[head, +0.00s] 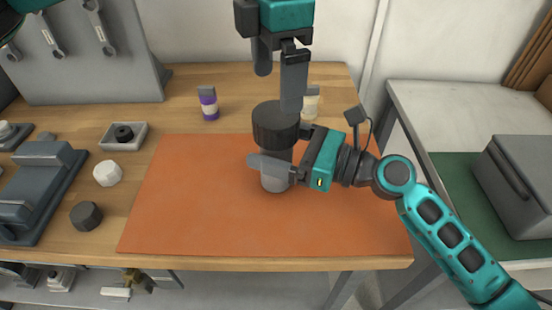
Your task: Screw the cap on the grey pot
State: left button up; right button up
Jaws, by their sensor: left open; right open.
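The grey pot (275,183) stands upright on the orange mat (190,195). A wide dark cap (275,130) sits at the pot's top; I cannot tell whether its thread is engaged. My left gripper (277,91) comes down from above with its fingers pointing down. It is open, and one fingertip overlaps the cap's rear edge in the picture; I cannot tell whether they touch. My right gripper (272,162) reaches in from the right below the cap. It is open, with one finger across the front of the pot; its other finger is mostly hidden.
A purple-banded bottle (208,104) and a pale bottle (311,102) stand behind the mat. At left are a white lid-like piece (107,173), a dark one (86,215), a small tray (136,143) and a grey fixture (38,185). The mat's left half is clear.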

aim_at(276, 113)
jog(key=shift+c, duration=0.3)
jog(key=c, duration=1.4)
pick_arm(q)
jog(key=shift+c, duration=0.9)
pick_arm(e)
grip_shut()
pick_arm(q)
jog(key=n, duration=0.4)
jog(key=shift+n, duration=0.3)
jog(key=shift+f, duration=0.1)
jog(key=shift+f, duration=3.9)
jog(key=shift+c, duration=0.4)
